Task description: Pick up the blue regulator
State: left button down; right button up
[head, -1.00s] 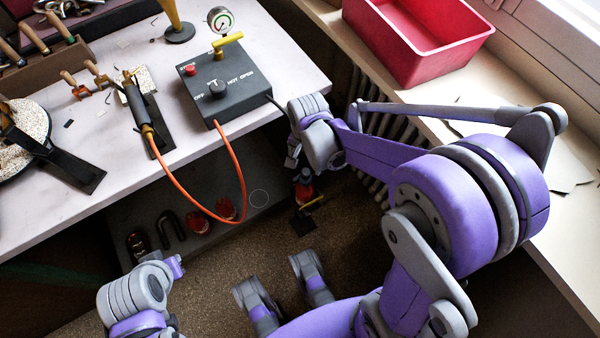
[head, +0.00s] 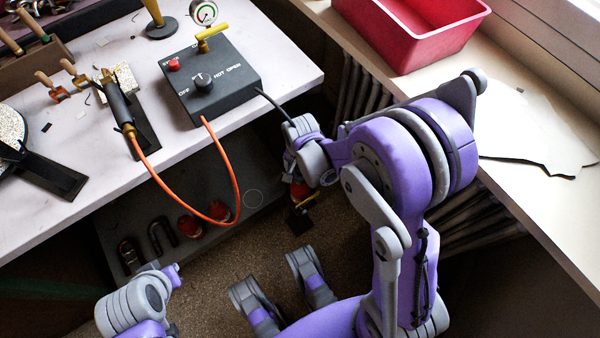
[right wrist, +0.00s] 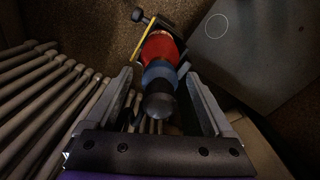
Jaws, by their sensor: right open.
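The blue regulator (right wrist: 158,74) shows in the right wrist view as a blue band between a dark rounded end and a red part, with a yellow lever beside the red part. In the head view only its red part and the yellow and black lower end (head: 301,203) show below my right gripper (head: 290,170); the blue is hidden there. In the right wrist view my right gripper (right wrist: 162,100) is open, its fingers on either side of the regulator's dark end. Whether they touch it is unclear. My left arm shows at the lower left, its jaws unclear.
A grey control box (head: 212,85) with an orange hose (head: 236,180) stands on the white workbench (head: 90,215). A lower shelf (head: 185,195) holds red items and a shackle. Radiator ribs (right wrist: 45,110) run close beside the right gripper. A red bin (head: 425,35) sits on the sill.

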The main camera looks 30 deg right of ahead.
jog(key=shift+c, duration=0.4)
grip_shut()
jog(key=shift+r, duration=0.1)
notch_tip(320, 180, up, 10)
jog(key=p, duration=0.3)
jog(key=shift+r+p, duration=1.85)
jog(key=shift+r, duration=0.6)
